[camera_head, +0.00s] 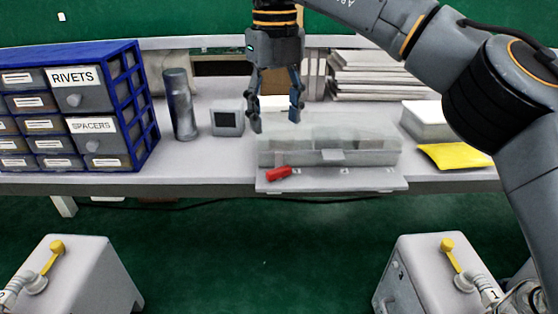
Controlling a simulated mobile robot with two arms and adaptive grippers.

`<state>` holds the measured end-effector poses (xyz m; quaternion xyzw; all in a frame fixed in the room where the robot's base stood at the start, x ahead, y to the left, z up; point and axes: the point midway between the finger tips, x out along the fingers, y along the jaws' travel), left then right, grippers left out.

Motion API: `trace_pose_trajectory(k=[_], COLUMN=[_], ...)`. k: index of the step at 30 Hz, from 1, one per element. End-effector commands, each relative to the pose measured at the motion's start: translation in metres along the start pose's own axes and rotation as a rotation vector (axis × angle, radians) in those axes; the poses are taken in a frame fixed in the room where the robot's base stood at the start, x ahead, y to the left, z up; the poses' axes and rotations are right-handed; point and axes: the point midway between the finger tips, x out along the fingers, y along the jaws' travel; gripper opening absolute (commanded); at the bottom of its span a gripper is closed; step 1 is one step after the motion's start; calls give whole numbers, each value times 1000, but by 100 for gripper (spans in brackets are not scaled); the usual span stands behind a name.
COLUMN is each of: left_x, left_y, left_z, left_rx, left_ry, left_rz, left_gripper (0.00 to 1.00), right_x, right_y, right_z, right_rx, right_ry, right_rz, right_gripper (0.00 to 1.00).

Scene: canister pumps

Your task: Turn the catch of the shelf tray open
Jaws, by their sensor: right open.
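The shelf tray (375,158) is a long grey box with a clear, see-through lid (350,134), which looks closed. It sits near the front edge of the shelf. A small red catch (279,174) lies at a slight tilt at its front left, on a pale ledge marked with small characters. A grey tab (333,156) sticks out from the middle of the tray's front. My right gripper (276,118) points down above the tray's left end, open and empty. It appears clear of the catch. My left gripper is out of view.
A blue drawer cabinet (145,100) labelled RIVETS and SPACERS stands left, beside a dark cylinder (181,105) and a small grey box (227,119). A yellow packet (455,156) lies right. Two grey units (85,280) (405,280) with yellow levers stand in front, below the shelf.

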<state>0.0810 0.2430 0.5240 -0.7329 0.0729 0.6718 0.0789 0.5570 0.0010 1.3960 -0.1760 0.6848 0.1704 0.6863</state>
Motion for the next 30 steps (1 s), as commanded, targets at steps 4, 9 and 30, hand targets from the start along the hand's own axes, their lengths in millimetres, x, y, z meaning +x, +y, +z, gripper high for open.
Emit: trace_pose_trajectory(k=[4, 9, 30], left_x=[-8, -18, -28], left_y=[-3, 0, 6], left_z=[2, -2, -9], left_rx=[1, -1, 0], left_ry=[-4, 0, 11], left_rz=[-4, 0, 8], left_gripper=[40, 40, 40], right_x=[32, 66, 105], right_y=[-2, 0, 0], right_z=[0, -1, 0], right_rx=[0, -1, 0], right_ry=[4, 4, 0], right_rz=[2, 3, 3], right_gripper=[58, 58, 44])
